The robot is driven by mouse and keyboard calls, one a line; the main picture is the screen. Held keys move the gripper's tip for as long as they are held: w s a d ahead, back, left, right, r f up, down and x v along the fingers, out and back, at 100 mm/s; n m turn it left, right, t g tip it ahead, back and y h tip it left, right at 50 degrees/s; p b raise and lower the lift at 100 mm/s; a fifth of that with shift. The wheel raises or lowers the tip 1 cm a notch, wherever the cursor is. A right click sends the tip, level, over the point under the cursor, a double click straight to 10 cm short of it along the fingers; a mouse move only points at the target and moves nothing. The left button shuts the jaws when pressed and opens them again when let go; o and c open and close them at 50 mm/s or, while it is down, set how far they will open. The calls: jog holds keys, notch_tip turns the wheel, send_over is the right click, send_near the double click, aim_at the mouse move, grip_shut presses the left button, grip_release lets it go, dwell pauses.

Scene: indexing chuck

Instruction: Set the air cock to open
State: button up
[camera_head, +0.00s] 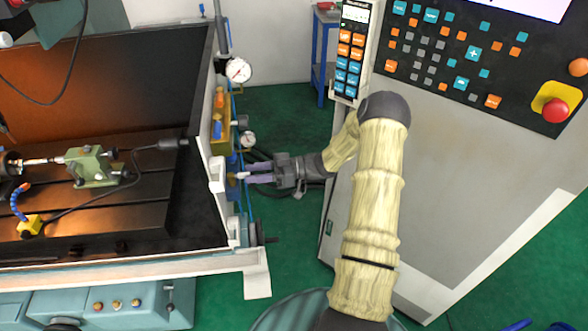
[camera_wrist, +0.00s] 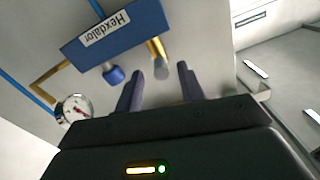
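My gripper (camera_head: 252,174) reaches left from my arm toward the side of the machine; in the wrist view (camera_wrist: 160,74) its two dark fingers stand apart. Between and just beyond the fingertips is the rounded grey end (camera_wrist: 161,68) of a brass pipe or stem, which may be the air cock; I cannot tell if a finger touches it. No handle position marking can be made out. In the head view the fingers partly hide this spot.
A dial gauge (camera_wrist: 74,110) is left of the fingers. In the head view, another gauge (camera_head: 238,70) and an orange-and-blue fitting (camera_head: 220,100) are higher on the machine's side. A control cabinet (camera_head: 440,140) stands right of my arm. Green floor (camera_head: 285,110) is open between.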

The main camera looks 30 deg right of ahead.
jog(key=b+v, duration=0.2)
jog(key=v, duration=1.2)
jog(key=shift+b, duration=0.4)
jog(key=shift+a, duration=0.15)
jog(key=w+a+r+m+t+h+p, duration=0.2)
jog(key=w+a+r+m+t+h, duration=0.5)
jog(key=w+h, duration=0.5)
jog(key=s+a+m+g+h, duration=0.2)
jog(key=s+a+g, duration=0.2)
jog(key=s, duration=1)
jog(key=s+a+r+m+g+h+p, duration=0.1)
jog(key=s+a+m+g+h, duration=0.2)
jog(key=s, duration=1.1)
jog(key=a+g, duration=0.2)
jog(key=shift+s+g, duration=0.3)
